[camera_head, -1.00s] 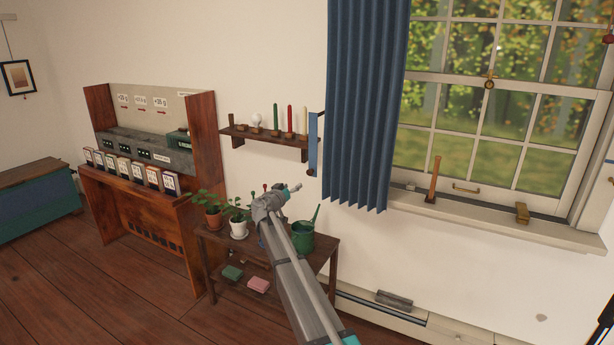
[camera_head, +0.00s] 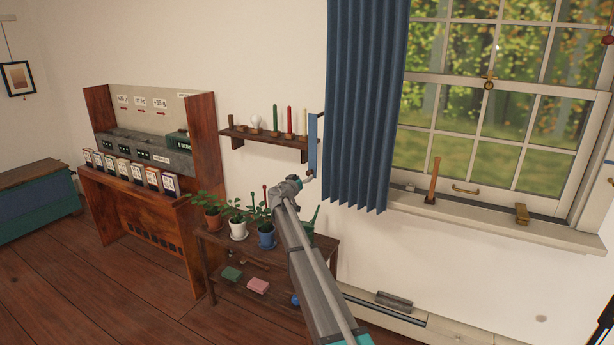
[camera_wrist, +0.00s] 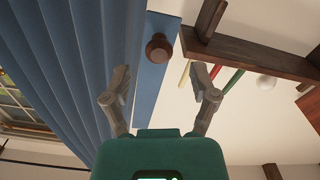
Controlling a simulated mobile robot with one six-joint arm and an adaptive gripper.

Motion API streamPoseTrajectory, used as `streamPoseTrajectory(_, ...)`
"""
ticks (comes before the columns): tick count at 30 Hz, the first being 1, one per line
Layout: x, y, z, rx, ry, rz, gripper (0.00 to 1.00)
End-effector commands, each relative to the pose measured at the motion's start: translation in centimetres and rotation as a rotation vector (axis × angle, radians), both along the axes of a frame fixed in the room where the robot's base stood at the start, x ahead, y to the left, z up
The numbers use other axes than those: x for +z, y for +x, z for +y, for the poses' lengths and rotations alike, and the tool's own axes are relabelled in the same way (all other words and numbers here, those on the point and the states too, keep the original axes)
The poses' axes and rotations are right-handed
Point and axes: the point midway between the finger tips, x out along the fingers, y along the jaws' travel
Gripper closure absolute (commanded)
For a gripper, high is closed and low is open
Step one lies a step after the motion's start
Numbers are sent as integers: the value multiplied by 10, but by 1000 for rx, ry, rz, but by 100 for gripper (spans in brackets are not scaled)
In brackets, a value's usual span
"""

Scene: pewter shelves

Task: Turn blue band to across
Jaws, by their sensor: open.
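The blue band (camera_head: 313,143) hangs upright on the wall beside the blue curtain (camera_head: 365,110), along its left edge. The band (camera_wrist: 152,78) also shows in the wrist view, with a round brown knob (camera_wrist: 159,47) on one end. My gripper (camera_head: 309,177) is near the band's lower end in the head view. In the wrist view my gripper (camera_wrist: 160,96) is open and empty, its fingers spread to either side of the band. The knob lies just beyond the fingertips, in line with the gap. I cannot tell whether anything touches.
A wall shelf (camera_head: 265,137) with candles and a bulb is just left of the band. Below, a plant stand (camera_head: 225,243) holds several pots and a green watering can (camera_head: 310,229), partly hidden by my arm. The window sill (camera_head: 480,218) is right of the curtain.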

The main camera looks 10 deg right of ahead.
Motion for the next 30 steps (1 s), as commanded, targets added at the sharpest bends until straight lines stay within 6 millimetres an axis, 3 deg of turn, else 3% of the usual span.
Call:
streamPoseTrajectory(9,0,30,-21,0,0,0,24)
streamPoseTrajectory(23,0,35,-25,0,0,0,24)
streamPoseTrajectory(30,0,35,-25,0,0,0,67)
